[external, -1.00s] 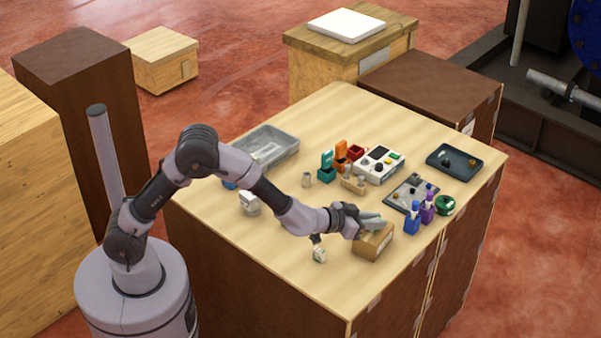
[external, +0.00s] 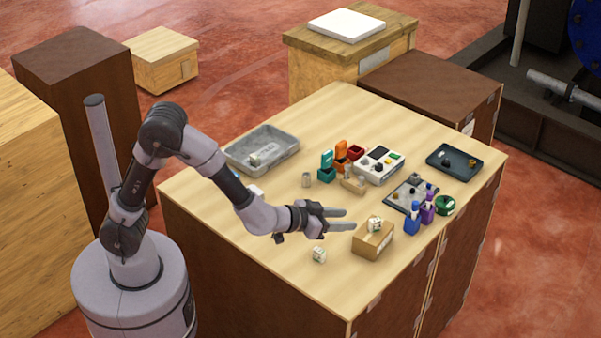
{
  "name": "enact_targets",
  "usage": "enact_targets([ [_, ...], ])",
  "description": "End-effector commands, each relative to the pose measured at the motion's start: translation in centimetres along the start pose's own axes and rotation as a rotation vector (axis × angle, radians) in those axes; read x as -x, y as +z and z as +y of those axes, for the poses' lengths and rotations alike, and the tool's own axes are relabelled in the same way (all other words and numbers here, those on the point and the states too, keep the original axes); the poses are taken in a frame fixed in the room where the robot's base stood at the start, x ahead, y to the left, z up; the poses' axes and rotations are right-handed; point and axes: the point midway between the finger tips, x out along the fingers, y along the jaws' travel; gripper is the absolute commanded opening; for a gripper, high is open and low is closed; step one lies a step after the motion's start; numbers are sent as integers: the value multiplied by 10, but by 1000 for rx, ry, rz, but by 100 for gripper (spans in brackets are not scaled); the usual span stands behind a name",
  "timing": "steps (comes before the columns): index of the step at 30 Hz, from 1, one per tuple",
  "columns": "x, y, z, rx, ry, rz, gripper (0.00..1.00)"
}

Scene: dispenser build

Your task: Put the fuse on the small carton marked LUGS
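A small tan carton (external: 371,243) stands near the front right edge of the table; any marking on it is too small to read. A small whitish piece with dark marks (external: 375,223), possibly the fuse, rests at the carton's top; I cannot tell whether it sits on the top or partly inside. My gripper (external: 350,219) is to the left of the carton, its two fingers spread apart and empty, pointing towards the piece without visible contact. A similar small whitish block (external: 319,255) lies on the table below my gripper.
A grey tray (external: 287,160) stands at the back left. Teal (external: 326,172) and orange bins, a control box (external: 380,167), a grey plate with small parts, blue and purple bottles, a green roll (external: 445,205) and a dark tray (external: 454,178) fill the right.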

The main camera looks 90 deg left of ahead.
Motion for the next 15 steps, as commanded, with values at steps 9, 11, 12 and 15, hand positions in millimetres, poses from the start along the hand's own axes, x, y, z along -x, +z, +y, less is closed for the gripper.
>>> enact_targets([
  [9,57,-24,24,-62,197,-68,39],
  [11,104,-28,32,-143,319,-138,39],
  [12,138,-24,28,-215,382,-194,39],
  [15,219,6,-10,-423,439,-347,39],
])
